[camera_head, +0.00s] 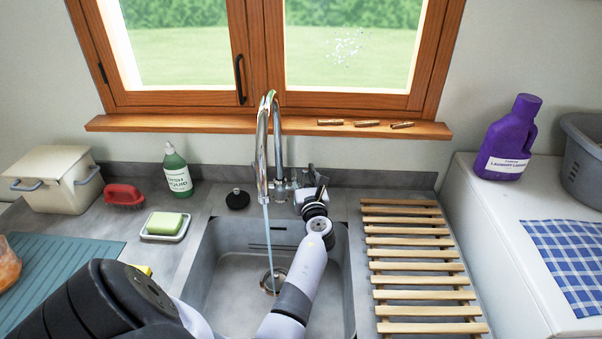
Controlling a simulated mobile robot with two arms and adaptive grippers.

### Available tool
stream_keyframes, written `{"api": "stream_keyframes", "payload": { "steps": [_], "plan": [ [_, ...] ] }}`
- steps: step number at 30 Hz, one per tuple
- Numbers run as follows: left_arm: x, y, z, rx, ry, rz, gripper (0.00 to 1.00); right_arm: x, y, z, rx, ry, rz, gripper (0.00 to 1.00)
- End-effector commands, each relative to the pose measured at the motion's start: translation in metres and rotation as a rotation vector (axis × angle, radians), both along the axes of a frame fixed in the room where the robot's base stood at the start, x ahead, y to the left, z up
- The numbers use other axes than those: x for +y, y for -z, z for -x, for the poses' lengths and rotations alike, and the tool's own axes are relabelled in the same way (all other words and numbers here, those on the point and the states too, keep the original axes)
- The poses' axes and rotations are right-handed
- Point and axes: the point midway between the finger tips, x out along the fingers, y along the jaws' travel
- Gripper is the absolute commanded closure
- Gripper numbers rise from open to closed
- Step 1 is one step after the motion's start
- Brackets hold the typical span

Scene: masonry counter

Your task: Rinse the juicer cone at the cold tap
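A chrome tap (263,140) with a tall curved spout stands behind the grey sink (225,270). A thin stream of water (269,240) runs from its spout down to the drain. My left gripper (314,183) is at the right side of the tap's base, beside the fittings there. It is small and seen from behind the wrist, so I cannot tell whether its fingers are open or shut. The tap's handles are largely hidden behind it. I cannot make out a juicer cone. My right gripper is out of view.
A slatted wooden rack (415,268) lies right of the sink. A green soap bottle (177,172), soap dish (166,228), red brush (124,196) and black stopper (237,199) stand left. A purple detergent bottle (505,145) stands far right. A teal mat (65,260) lies far left.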

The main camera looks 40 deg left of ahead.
Motion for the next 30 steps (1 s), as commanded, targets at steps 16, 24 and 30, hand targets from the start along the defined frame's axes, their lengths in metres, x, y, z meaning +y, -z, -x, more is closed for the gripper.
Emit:
{"api": "stream_keyframes", "payload": {
  "steps": [16,24,30],
  "plan": [
    [-0.0001,-0.0002,-0.0002,-0.001,0.000,0.001,0.94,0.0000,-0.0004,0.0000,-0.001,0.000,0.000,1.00],
    [-0.0002,-0.0002,-0.0001,0.000,0.000,0.000,1.00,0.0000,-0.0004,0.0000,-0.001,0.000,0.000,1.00],
    [-0.0003,-0.0003,-0.0001,0.000,0.000,0.000,1.00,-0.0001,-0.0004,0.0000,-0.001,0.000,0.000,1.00]
  ]
}}
